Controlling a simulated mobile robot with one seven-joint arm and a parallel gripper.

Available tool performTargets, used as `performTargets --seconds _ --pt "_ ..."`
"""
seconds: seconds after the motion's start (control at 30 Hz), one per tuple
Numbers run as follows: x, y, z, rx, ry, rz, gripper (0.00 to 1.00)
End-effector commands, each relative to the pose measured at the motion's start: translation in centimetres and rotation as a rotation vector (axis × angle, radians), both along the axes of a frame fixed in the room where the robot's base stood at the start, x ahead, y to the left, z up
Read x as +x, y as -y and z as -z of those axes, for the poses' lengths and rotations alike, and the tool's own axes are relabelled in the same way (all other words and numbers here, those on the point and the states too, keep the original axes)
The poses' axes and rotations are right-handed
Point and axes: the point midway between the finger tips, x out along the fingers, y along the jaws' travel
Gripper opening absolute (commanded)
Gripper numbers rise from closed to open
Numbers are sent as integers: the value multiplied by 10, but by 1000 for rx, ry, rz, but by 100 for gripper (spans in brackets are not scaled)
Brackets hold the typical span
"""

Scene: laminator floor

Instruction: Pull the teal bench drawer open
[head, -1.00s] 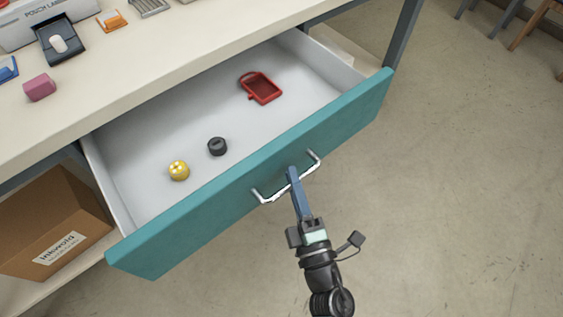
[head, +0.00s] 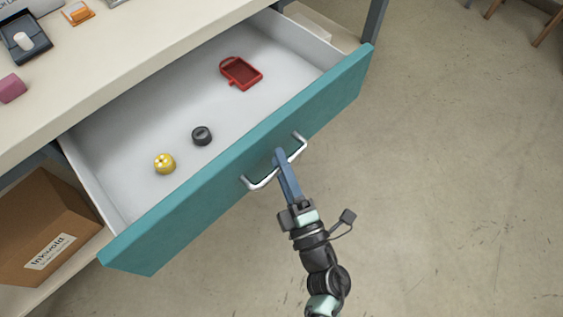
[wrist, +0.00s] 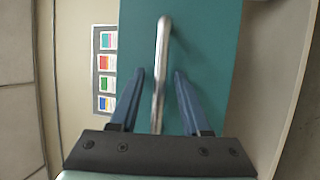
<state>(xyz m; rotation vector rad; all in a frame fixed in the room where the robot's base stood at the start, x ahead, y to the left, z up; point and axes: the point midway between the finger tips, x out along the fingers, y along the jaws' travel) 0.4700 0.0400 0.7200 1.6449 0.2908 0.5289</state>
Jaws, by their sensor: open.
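The teal bench drawer (head: 225,178) stands pulled well out from under the bench, its pale grey inside showing. Its silver bar handle (head: 262,181) is on the middle of the teal front. My gripper (head: 279,155) is at the handle, with the fingers reaching to it from the front. In the wrist view the handle (wrist: 161,70) runs between the two blue fingers of my gripper (wrist: 159,75), with a gap on each side. The fingers are open.
The bench top (head: 130,60) holds a dark device with a white piece (head: 24,42), a pink block (head: 11,88) and an orange item (head: 77,13). A cardboard box (head: 45,225) sits on the shelf below.

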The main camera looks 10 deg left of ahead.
Motion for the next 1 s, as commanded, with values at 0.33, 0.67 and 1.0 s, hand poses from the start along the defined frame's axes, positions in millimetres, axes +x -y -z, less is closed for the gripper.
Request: performTargets --seconds 0.33,0.67,1.0 --pt "-48 27 11 -1 -5 3 47" --pt "-101 56 21 0 -3 2 47" --pt "-111 62 22 0 0 1 47"
